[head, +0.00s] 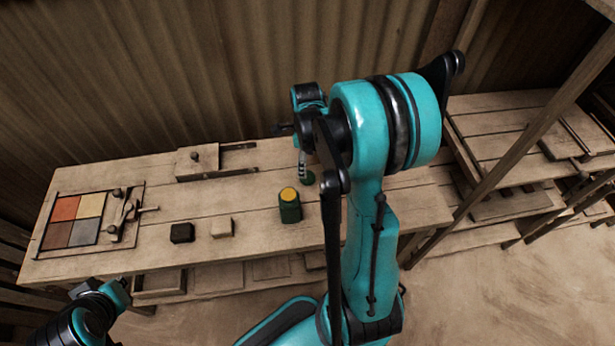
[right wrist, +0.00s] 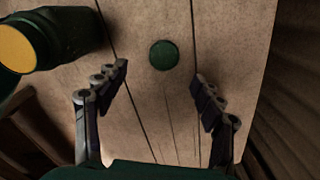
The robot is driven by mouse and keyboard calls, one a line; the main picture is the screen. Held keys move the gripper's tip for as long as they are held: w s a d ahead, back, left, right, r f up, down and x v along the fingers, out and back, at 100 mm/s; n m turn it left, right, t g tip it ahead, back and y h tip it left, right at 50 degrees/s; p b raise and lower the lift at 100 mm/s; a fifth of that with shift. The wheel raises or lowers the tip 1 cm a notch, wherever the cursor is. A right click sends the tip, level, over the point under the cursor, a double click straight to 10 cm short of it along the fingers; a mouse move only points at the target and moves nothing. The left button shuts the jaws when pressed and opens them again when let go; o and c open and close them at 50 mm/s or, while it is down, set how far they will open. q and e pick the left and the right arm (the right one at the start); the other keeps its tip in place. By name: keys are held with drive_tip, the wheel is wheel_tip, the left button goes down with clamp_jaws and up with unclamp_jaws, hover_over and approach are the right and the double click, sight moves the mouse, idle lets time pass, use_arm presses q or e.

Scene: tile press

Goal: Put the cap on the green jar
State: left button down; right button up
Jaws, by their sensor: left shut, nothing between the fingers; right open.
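The green jar (head: 289,208) stands upright on the workbench, with a yellow round top showing. It also shows at the upper left of the right wrist view (right wrist: 68,30). The round dark green cap (right wrist: 164,55) lies flat on the bench, a little behind and right of the jar in the head view (head: 308,178). My right gripper (right wrist: 160,75) is open above the cap, which shows between its spread fingers, apart from both. My left gripper (head: 85,290) is shut and empty at the lower left, in front of the bench; its fingertips are hard to make out.
A board with coloured tiles (head: 48,243) lies at the bench's left. A black block (head: 182,233) and a pale block (head: 222,228) lie left of the jar. A wooden fixture with rails (head: 190,163) is at the back, near the corrugated wall (head: 150,80). Shelving (head: 500,125) stands right.

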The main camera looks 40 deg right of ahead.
drive_tip(key=shift+d+f+m, duration=0.25)
drive_tip(key=shift+f+m, duration=0.05)
drive_tip(key=shift+m, duration=0.1)
drive_tip(key=shift+f+b, duration=0.45)
drive_tip(key=shift+f, duration=0.8)
drive_tip(key=f+b, duration=0.1)
drive_tip(key=f, duration=0.2)
drive_tip(key=f+b, duration=0.1)
drive_tip(key=f, duration=0.1)
drive_tip(key=shift+w+f+b, duration=0.2)
drive_tip(key=shift+w+b, duration=0.1)
drive_tip(key=shift+r, duration=0.1)
drive_tip(key=c, duration=0.8)
